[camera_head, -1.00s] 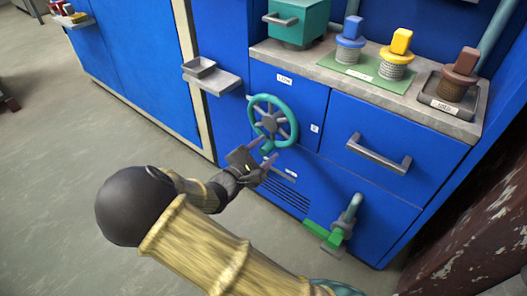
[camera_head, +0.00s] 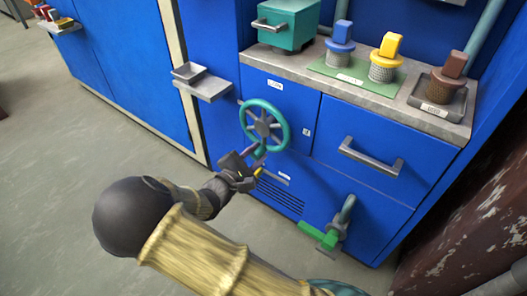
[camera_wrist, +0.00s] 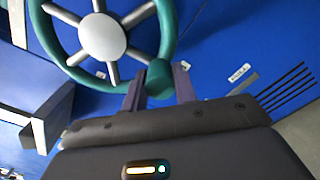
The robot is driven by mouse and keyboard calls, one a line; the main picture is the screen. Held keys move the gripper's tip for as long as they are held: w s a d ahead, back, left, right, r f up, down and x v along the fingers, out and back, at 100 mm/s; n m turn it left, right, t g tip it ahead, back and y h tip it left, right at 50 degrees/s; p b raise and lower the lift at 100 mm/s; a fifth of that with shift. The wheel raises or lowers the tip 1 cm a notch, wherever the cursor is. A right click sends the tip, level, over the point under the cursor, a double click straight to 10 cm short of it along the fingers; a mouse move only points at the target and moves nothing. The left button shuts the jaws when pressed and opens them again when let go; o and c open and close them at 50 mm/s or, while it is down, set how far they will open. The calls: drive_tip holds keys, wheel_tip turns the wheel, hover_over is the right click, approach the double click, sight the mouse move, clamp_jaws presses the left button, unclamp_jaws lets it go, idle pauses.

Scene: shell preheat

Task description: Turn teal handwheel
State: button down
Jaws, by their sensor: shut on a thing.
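The teal handwheel (camera_head: 283,126) stands on the blue cabinet front, with a grey hub and grey spokes. It also shows in the wrist view (camera_wrist: 165,32), where a teal knob (camera_wrist: 159,79) sticks out from its lower rim. My gripper (camera_head: 254,158) is at the bottom of the wheel. In the wrist view my gripper (camera_wrist: 158,88) has one finger on each side of the knob and is shut on it. The wrist housing hides the lower parts of the fingers.
A grey shelf (camera_head: 207,88) juts out left of the wheel. A drawer handle (camera_head: 370,158) and a green-handled pipe valve (camera_head: 322,236) are to the right. The counter (camera_head: 385,100) above holds a teal box (camera_head: 288,26) and several coloured plugs. Open floor (camera_head: 60,190) lies left.

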drive_tip(key=c, duration=1.1)
unclamp_jaws()
drive_tip(key=shift+s+a, duration=0.1)
drive_tip(key=p+v, duration=0.7)
drive_tip(key=v, duration=1)
drive_tip(key=shift+f, duration=0.1)
